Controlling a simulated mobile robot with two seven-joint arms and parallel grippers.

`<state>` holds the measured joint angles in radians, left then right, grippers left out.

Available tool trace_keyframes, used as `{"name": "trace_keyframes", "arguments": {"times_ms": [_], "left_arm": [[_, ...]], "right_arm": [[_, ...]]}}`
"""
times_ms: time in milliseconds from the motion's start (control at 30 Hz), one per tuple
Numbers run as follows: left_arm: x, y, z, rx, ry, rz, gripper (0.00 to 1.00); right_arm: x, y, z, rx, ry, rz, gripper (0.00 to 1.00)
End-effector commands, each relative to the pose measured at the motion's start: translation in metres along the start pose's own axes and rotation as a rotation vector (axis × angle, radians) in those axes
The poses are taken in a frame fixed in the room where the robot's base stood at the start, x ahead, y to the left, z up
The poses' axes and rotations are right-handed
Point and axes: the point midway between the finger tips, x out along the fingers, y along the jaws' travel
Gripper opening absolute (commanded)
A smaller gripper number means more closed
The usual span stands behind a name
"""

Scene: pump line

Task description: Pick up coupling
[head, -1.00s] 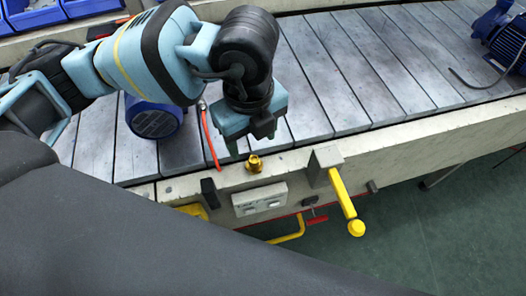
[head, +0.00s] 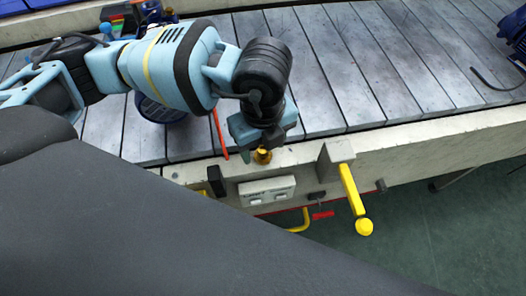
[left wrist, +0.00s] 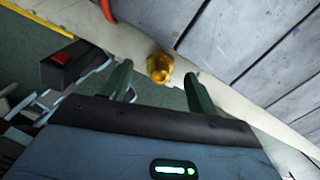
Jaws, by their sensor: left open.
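The coupling (head: 262,156) is a small brass-coloured fitting standing on the pale front ledge of the conveyor. My left gripper (head: 254,152) is right above and behind it in the head view and partly hides it. In the left wrist view the coupling (left wrist: 160,67) is ahead of the open gripper (left wrist: 160,84), near the middle of the gap between its two green fingers. The fingers look apart from it and hold nothing. My right gripper is in neither view.
The slatted conveyor (head: 345,65) runs behind the ledge. A yellow lever (head: 354,197) sticks out to the right of the coupling. A white switch box (head: 267,191) is just below it. A red cable (head: 219,133) lies to the left. Blue motors stand on the conveyor.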

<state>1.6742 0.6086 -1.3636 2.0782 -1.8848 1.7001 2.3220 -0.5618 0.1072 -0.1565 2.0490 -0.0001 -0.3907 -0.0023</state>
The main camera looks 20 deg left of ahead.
Motion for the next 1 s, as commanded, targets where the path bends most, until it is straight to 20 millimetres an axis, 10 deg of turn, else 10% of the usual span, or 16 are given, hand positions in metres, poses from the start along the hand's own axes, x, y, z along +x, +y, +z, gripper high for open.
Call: {"name": "trace_keyframes", "arguments": {"times_ms": [433, 800, 1000], "left_arm": [[0.020, 0.000, 0.000, 0.000, 0.001, 0.000, 0.60], [0.020, 0.000, 0.000, 0.000, 0.001, 0.000, 0.11], [0.019, 0.000, 0.000, 0.000, 0.001, -0.001, 0.11]], "right_arm": [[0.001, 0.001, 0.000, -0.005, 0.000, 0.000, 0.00], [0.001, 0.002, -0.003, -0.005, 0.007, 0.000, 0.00], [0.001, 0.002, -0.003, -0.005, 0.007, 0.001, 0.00]]}}
